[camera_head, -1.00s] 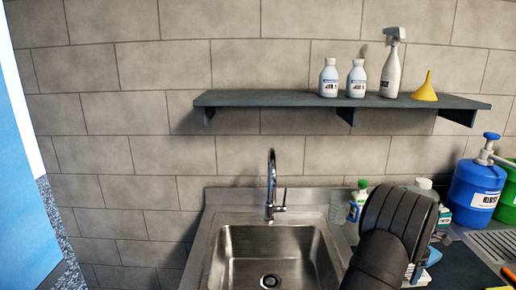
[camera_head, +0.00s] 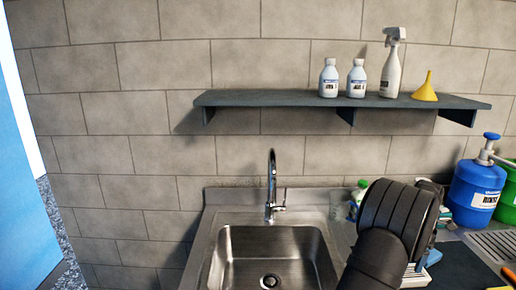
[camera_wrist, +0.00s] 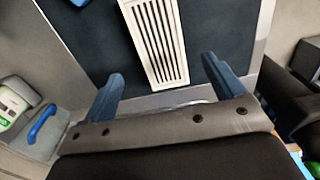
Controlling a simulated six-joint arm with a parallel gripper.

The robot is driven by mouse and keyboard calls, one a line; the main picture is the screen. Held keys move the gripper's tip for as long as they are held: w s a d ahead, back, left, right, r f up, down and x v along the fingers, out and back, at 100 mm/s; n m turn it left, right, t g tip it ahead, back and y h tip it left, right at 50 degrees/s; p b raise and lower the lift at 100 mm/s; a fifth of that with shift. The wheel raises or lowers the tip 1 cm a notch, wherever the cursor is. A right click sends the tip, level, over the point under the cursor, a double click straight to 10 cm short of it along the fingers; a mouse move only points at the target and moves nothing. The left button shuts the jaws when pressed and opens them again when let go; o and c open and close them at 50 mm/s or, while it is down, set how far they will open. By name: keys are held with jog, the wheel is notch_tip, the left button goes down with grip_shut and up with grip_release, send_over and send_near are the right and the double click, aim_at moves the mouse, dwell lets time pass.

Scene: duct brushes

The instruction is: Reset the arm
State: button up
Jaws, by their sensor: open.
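My gripper (camera_wrist: 162,68) shows in the wrist view with its two blue fingers wide apart. Nothing is between the fingers. A white slotted grille (camera_wrist: 155,40) on a dark mat (camera_wrist: 90,40) lies beyond the fingertips. In the head view a black, rounded link of my arm stands at the lower right, in front of the counter. My gripper cannot be made out in that view.
A steel sink (camera_head: 270,255) with a tap (camera_head: 272,190) is left of my arm. A green-capped bottle (camera_head: 358,195) is partly hidden by it. A blue jug (camera_head: 475,190) stands at right. A shelf (camera_head: 260,98) with bottles hangs above. A blue handle (camera_wrist: 43,122) lies left of my gripper.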

notch_tip(320, 180, down, 9)
jog(key=shift+r, duration=0.15)
notch_tip(320, 180, up, 5)
jog(key=shift+s+f, duration=0.1)
jog(key=shift+f, duration=0.1)
jog(key=s+d+r, duration=0.3)
jog(key=s+r, duration=0.4)
jog(key=s, duration=0.4)
jog(key=w+a+f+m, duration=0.1)
jog(key=w+a+m, duration=0.4)
jog(key=a, duration=0.6)
jog(key=w+a+f+m, duration=0.1)
jog(key=w+a+m, duration=0.3)
jog(key=w+a, duration=0.3)
jog(key=w+a+f+m, duration=0.1)
jog(key=w+a+m, duration=0.4)
jog(key=a, duration=1)
jog(key=shift+w+m, duration=0.3)
jog(key=shift+w, duration=0.35)
